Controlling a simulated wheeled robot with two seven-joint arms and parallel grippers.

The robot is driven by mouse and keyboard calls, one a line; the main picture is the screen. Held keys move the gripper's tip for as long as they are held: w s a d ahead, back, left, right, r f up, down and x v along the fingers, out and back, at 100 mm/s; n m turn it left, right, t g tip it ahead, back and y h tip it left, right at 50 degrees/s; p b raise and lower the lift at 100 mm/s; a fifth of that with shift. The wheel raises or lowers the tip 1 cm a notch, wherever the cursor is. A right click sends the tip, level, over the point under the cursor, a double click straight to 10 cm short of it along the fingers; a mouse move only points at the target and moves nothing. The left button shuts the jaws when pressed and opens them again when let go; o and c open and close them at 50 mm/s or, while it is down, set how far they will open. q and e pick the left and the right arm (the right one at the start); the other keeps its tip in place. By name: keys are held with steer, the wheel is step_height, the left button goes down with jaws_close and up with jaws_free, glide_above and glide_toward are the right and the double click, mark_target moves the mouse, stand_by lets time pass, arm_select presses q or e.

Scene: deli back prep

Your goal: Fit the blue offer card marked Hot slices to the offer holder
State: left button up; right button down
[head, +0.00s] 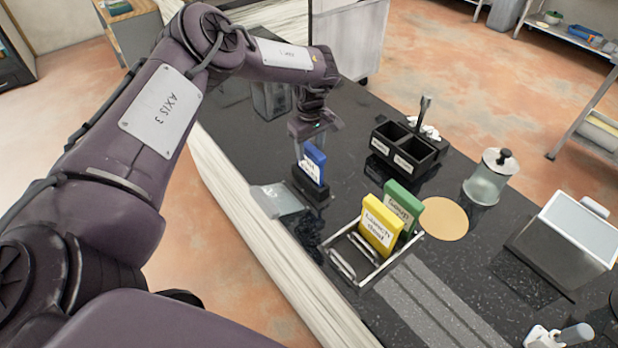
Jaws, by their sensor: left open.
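The blue offer card (314,161) stands upright in the small black offer holder (311,190) on the dark counter. Its white label shows, but the writing is too small to read for certain. My left gripper (317,143) points down just above the blue card. It is open, with its fingers close to the card's top; I cannot tell whether they touch it. My right gripper is not in view.
A wire rack (347,273) holds a yellow card (379,224) and a green card (404,200). A black caddy (403,150), a lidded glass jar (487,180) and a metal container (566,240) stand beyond. A round tan mat (445,219) lies bare.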

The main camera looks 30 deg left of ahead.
arm_select(q)
steer(key=shift+r, duration=2.05)
